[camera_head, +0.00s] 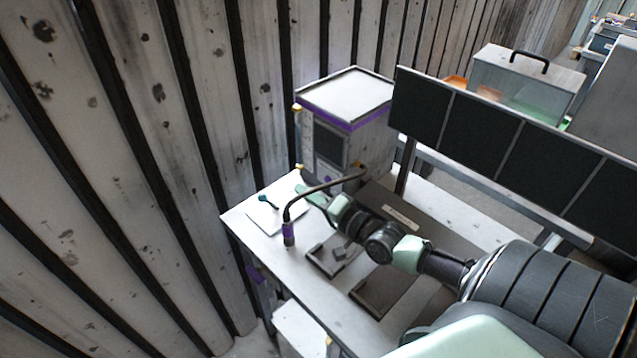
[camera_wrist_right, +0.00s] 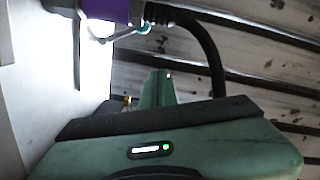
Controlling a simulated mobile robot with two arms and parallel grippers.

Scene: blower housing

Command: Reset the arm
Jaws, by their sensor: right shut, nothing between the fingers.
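My right arm reaches in from the lower right in the head view. Its green gripper (camera_head: 311,194) is shut and empty, above the table near a curved black tube with a purple base (camera_head: 289,231). In the right wrist view the gripper's fingers (camera_wrist_right: 158,88) show close together, with the purple part (camera_wrist_right: 108,10) and the black tube at the top. My left gripper is not in either view.
A white table (camera_head: 265,222) carries a grey box with purple trim (camera_head: 345,100), a sheet with a small teal tool (camera_head: 268,202) and dark trays (camera_head: 385,290). A row of dark panels (camera_head: 480,135) stands behind my arm. A ribbed wall is at left.

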